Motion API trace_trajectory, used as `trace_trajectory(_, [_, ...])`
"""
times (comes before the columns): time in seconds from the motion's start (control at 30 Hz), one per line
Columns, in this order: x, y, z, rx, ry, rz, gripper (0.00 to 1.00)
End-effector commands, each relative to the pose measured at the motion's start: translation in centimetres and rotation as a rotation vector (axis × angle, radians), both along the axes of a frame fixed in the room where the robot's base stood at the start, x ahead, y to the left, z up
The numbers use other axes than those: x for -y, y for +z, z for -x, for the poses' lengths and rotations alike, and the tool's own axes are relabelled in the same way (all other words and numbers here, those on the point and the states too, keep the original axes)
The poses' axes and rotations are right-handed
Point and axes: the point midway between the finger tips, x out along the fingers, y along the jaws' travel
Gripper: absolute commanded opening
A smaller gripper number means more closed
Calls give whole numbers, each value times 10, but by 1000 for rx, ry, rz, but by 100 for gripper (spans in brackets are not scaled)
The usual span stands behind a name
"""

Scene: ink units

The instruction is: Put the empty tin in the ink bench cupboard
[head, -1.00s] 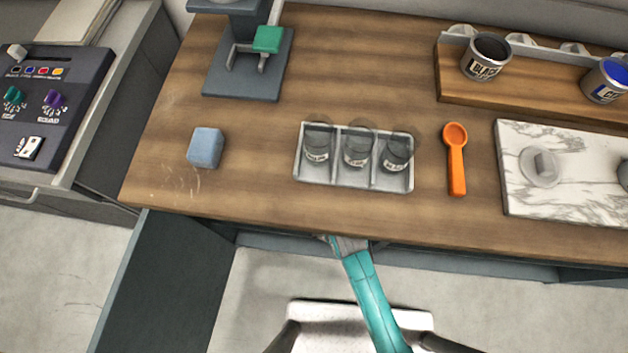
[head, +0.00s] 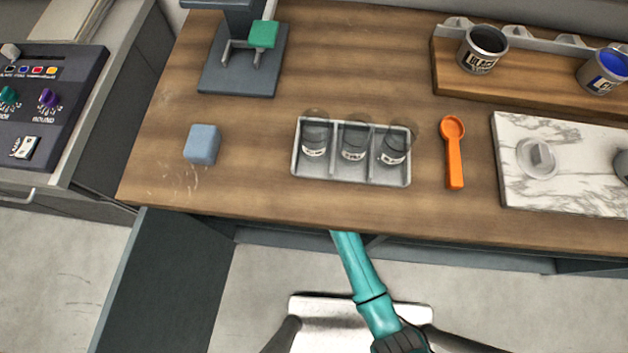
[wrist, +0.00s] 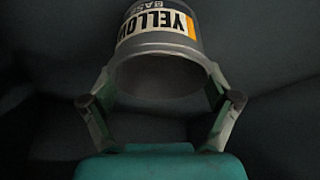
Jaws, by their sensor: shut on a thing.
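The tin (wrist: 160,45) shows in the wrist view with a label that reads "YELLOW BASE". My gripper (wrist: 160,90) is shut on it, one finger on each side. Dark surfaces surround them. In the head view my teal arm (head: 358,265) reaches under the bench's front edge, and the gripper and tin are hidden there. The ink bench cupboard shows below the worktop, with its dark door (head: 165,285) swung open at the left. I cannot tell whether the tin touches the cupboard floor.
On the wooden worktop (head: 250,195) are a tray (head: 296,165) with three glass jars, a blue block (head: 202,144), an orange spoon (head: 454,160) and a marble slab (head: 520,195). Black (head: 482,50) and blue-filled (head: 605,72) tins stand on a raised shelf at the back right.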

Motion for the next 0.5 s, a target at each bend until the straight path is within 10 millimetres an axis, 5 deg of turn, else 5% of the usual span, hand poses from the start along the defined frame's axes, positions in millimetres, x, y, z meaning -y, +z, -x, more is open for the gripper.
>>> trace_trajectory(0.4, [0, -9, -1, 3, 0, -1, 30])
trace_trajectory(0.43, [0, -10, 0, 1, 0, 0, 93])
trace_trajectory(0.5, [0, -10, 0, 1, 0, 0, 100])
